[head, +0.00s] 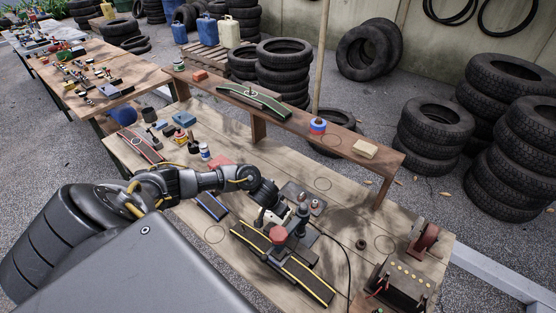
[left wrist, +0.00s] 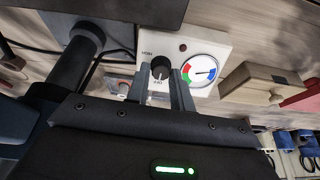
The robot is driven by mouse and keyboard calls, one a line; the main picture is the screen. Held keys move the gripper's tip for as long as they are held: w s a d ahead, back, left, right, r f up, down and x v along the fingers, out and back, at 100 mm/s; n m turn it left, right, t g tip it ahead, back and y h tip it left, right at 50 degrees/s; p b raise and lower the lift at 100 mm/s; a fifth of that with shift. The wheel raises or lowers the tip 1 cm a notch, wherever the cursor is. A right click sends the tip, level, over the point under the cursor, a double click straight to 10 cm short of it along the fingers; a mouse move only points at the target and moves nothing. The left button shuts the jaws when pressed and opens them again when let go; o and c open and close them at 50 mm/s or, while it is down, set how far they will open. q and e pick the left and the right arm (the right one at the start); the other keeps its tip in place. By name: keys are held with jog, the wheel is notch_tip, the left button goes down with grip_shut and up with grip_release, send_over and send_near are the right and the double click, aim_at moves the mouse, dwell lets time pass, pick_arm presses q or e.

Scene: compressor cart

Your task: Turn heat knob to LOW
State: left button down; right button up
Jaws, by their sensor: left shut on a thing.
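The heat knob (left wrist: 160,67) is a black round knob on a white control panel (left wrist: 190,42) with a gauge beside it. Dark lettering stands above and below the knob, too small to read surely. My left gripper (left wrist: 159,88) is shut on the knob, with one finger on each side. The knob's pointer direction is hard to make out. In the head view my left gripper (head: 263,213) is at the press-like machine (head: 300,222) on the workbench, and the arm hides the knob. My right gripper is not in view.
The round gauge (left wrist: 202,70) with coloured sectors is close to the fingers. Strips with yellow edges (head: 306,279) lie beside the machine. A raised plank shelf (head: 345,136) runs behind it. A black block (head: 398,284) and a red tool (head: 424,240) stand at the right end.

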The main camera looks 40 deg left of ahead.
pick_arm(q)
jog(key=shift+m+p, duration=0.3)
jog(key=shift+m, duration=0.7)
jog(key=m, duration=0.2)
jog(key=shift+d+m, duration=0.1)
jog(key=shift+m, duration=0.2)
jog(key=m, duration=0.3)
jog(key=shift+s, duration=0.1)
jog(key=shift+d+f+m, duration=0.1)
jog(key=shift+d+m, duration=0.05)
jog(key=shift+m, duration=1.55)
jog(key=c, duration=1.2)
grip_release()
jog(key=shift+c, duration=0.2)
